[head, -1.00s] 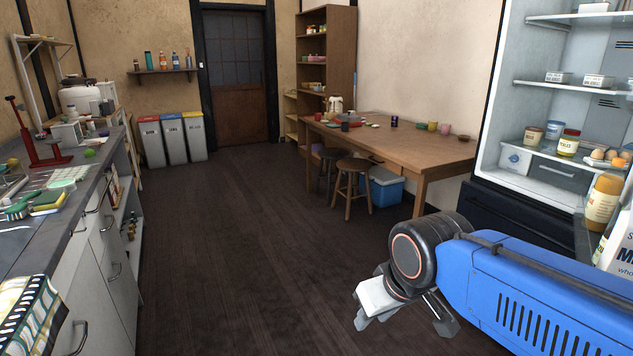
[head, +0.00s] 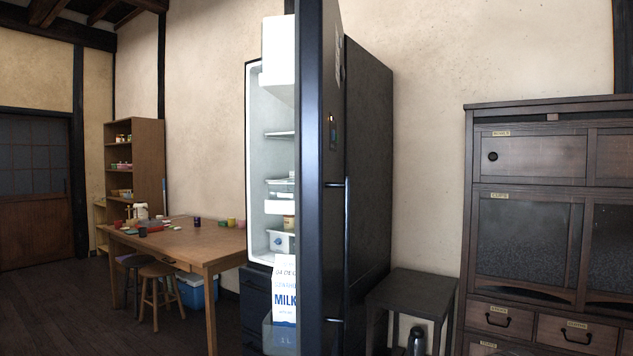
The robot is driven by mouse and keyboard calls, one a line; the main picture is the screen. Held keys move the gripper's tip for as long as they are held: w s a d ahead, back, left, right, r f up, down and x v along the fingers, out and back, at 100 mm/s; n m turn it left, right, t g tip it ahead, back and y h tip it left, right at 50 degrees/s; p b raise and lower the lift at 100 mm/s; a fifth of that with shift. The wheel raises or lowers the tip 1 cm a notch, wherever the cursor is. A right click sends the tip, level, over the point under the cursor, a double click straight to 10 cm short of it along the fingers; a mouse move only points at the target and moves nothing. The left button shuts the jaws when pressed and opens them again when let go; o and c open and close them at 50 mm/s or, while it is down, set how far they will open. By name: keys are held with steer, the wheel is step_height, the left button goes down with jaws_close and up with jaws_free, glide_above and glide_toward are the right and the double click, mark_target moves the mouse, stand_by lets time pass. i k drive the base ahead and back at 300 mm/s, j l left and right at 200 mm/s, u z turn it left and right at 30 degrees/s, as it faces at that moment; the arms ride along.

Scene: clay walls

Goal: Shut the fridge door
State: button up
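The dark fridge (head: 369,170) stands against the wall, right of the table. Its door (head: 320,120) is open and swung out toward me, seen nearly edge-on. A bar handle (head: 346,250) runs down the door's right-hand face. The white interior (head: 262,190) shows left of the door, with shelves and a few items. A milk carton (head: 285,292) sits low on the inner side of the door. The door hides part of the interior. My gripper is not in view now.
A wooden table (head: 185,243) with two stools (head: 159,285) and a blue cooler (head: 197,290) stands left of the fridge. A small dark side table (head: 412,297) and a dark wooden cabinet (head: 530,200) stand to the right. Floor at the lower left is clear.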

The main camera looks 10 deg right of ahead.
mark_target(303, 50)
steer(key=l+u, duration=0.2)
steer(key=l, duration=0.5)
steer(key=k+l+u, duration=0.2)
steer(key=l, duration=0.45)
steer(key=l+z, duration=0.1)
steer(key=l, duration=0.2)
